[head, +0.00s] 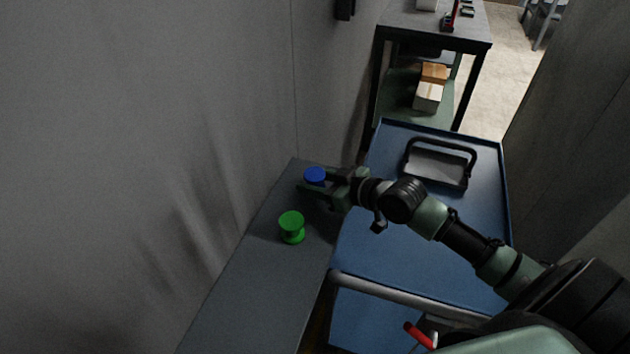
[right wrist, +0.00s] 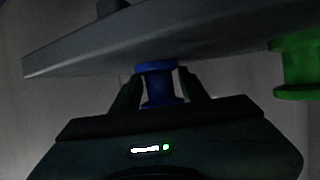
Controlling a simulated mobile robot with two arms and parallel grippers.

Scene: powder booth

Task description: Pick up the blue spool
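The blue spool (head: 315,175) stands near the far end of a narrow grey shelf in the head view. My right gripper (head: 318,183) reaches it from the right, with a finger on either side of it. In the right wrist view the blue spool (right wrist: 160,85) sits between the two fingers (right wrist: 158,88). Small gaps show beside its narrow middle, so the fingers look open around it, not closed on it. The spool appears to rest on the shelf. My left gripper is not in view.
A green spool (head: 292,226) stands nearer on the same shelf (head: 250,290). It also shows in the right wrist view (right wrist: 298,65). A blue cart (head: 385,255) with a grey handled object (head: 438,166) is to the right. A grey wall (head: 150,150) rises on the left.

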